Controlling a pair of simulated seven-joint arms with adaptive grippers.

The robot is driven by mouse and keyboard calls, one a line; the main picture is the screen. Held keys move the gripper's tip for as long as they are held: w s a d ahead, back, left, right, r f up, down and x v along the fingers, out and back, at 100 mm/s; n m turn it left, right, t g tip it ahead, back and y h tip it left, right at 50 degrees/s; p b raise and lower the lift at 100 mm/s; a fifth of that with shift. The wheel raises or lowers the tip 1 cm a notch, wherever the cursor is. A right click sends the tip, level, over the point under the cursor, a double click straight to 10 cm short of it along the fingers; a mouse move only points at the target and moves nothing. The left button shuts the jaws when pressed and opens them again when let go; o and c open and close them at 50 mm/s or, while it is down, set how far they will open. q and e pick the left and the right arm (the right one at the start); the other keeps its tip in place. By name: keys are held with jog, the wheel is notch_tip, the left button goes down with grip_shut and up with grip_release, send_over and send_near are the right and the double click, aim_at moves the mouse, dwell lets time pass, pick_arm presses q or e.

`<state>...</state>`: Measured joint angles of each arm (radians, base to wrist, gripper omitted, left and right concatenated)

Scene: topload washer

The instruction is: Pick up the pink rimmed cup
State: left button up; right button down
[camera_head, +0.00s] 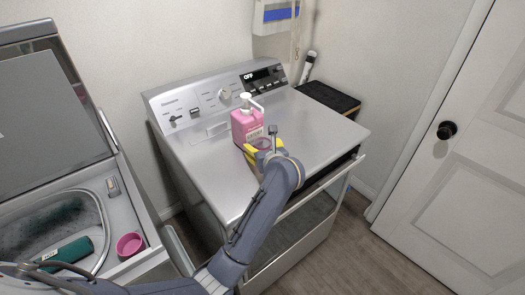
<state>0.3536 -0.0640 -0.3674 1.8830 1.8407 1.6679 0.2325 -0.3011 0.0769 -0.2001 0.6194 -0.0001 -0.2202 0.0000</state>
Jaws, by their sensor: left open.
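A pink, round, cup-like container (130,245) with a pink rim sits at the right side of the open washer at the lower left. My left arm reaches from the bottom left across to the silver dryer top (315,120). My left gripper (268,143) is open there, just in front of a pink pump bottle (247,124) with a white pump. A yellow item (250,150) shows beside the gripper, partly hidden. A small pinkish round shape is also there, mostly covered by the gripper, and I cannot tell what it is. My right gripper is not in view.
The washer's raised lid (45,110) stands at the left, with a dark green cylinder (68,252) by its drum opening. A dark-topped box (328,97) stands behind right. The dryer's right top is clear.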

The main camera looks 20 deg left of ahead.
pick_arm(q)
jog(key=shift+c, duration=0.5)
jog(key=c, duration=1.1)
jog(key=shift+r, duration=0.1)
